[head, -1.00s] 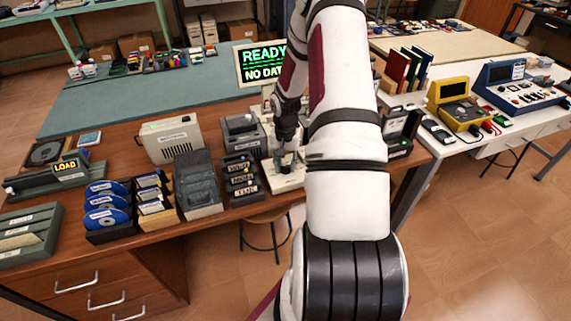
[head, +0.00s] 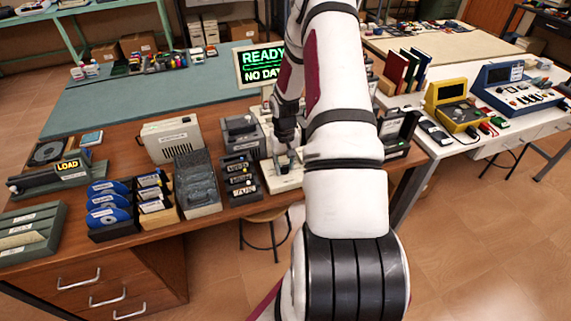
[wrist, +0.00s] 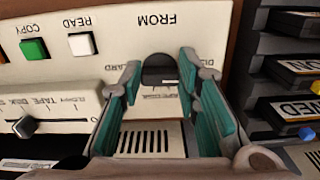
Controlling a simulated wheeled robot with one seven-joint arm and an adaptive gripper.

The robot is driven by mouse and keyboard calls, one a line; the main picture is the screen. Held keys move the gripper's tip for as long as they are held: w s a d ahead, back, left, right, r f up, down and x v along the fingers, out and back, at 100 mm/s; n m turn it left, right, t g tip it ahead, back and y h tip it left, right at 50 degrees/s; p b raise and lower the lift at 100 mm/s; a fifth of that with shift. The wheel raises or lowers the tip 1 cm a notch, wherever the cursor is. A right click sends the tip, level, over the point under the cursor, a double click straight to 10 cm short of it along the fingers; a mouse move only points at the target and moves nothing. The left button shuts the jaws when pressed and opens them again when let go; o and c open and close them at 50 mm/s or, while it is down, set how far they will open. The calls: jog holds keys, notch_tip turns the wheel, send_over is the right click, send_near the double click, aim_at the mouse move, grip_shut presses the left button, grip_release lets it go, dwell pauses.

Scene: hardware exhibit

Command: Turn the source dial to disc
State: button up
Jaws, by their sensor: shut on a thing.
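The source dial (wrist: 159,72) is a dark round knob below the upside-down word FROM on a cream panel (wrist: 215,25) in the wrist view. My gripper (wrist: 160,76) has its teal-padded fingers on both sides of the dial and is shut on it. Labels around the dial are partly hidden by the fingers, and I cannot tell which one it points to. In the head view my gripper (head: 285,152) reaches down to the cream machine (head: 284,182) on the wooden desk; the dial itself is hard to make out there.
A green button (wrist: 34,48), a white button (wrist: 81,44) and a dark slider knob (wrist: 25,126) sit left of my fingers. A black rack of labelled cartridges (wrist: 290,70) stands close on the right. A monitor (head: 260,64) behind reads READY, NO DATA.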

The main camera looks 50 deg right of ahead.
aim_at(285, 167)
jog(key=shift+n, duration=1.2)
jog(key=shift+p, duration=0.3)
jog(key=o, duration=1.2)
jog(key=shift+c, duration=0.2)
jog(key=shift+d, duration=0.1)
jog(key=shift+r, duration=0.1)
notch_tip(285, 167, up, 12)
